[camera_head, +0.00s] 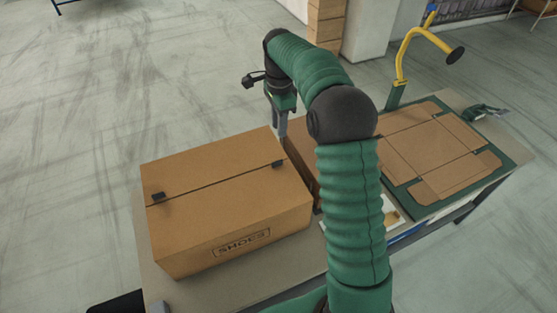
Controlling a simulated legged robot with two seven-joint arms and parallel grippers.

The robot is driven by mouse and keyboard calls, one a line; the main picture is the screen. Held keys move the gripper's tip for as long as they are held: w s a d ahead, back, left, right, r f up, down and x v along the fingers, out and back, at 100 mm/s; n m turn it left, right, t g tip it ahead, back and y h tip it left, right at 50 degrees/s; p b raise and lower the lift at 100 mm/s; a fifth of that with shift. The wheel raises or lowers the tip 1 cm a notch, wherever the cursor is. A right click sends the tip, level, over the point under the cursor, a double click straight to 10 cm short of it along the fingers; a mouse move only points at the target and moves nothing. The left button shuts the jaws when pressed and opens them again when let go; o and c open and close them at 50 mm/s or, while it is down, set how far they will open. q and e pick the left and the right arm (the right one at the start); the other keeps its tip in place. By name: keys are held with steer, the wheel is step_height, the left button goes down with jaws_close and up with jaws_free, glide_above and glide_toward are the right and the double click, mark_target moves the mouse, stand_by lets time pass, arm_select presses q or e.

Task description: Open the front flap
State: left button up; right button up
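A closed cardboard box (205,246) stands on the table at left, with lettering on its near side that seems to read SHOES. Its top has two flaps meeting at a dark seam, the front flap (232,207) on the near side and the back flap (215,160) beyond. Both lie flat. A black clip sits at each end of the seam, one at left (158,196) and one at right (278,164). My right gripper (282,128) points down by the box's far right corner. Its finger opening is not clear, and contact cannot be told. My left gripper is not in view.
Another brown cardboard piece (302,168) stands right of the box, partly hidden by my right arm. A flat cardboard blank (432,150) lies on a green board (500,178) at right. A yellow curved post (402,62) rises behind it. A grey table strip (230,288) is bare in front.

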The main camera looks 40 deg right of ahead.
steer(key=f, duration=1.5)
steer(key=shift+w+a+f, duration=0.15)
steer(key=shift+a+f, duration=0.1)
steer(key=shift+f, duration=0.05)
steer(key=shift+a, duration=0.1)
steer(key=shift+c, duration=0.2)
steer(key=shift+a+r, duration=0.1)
steer(key=shift+c, duration=1.3)
jaws_close()
steer(key=shift+r, duration=0.1)
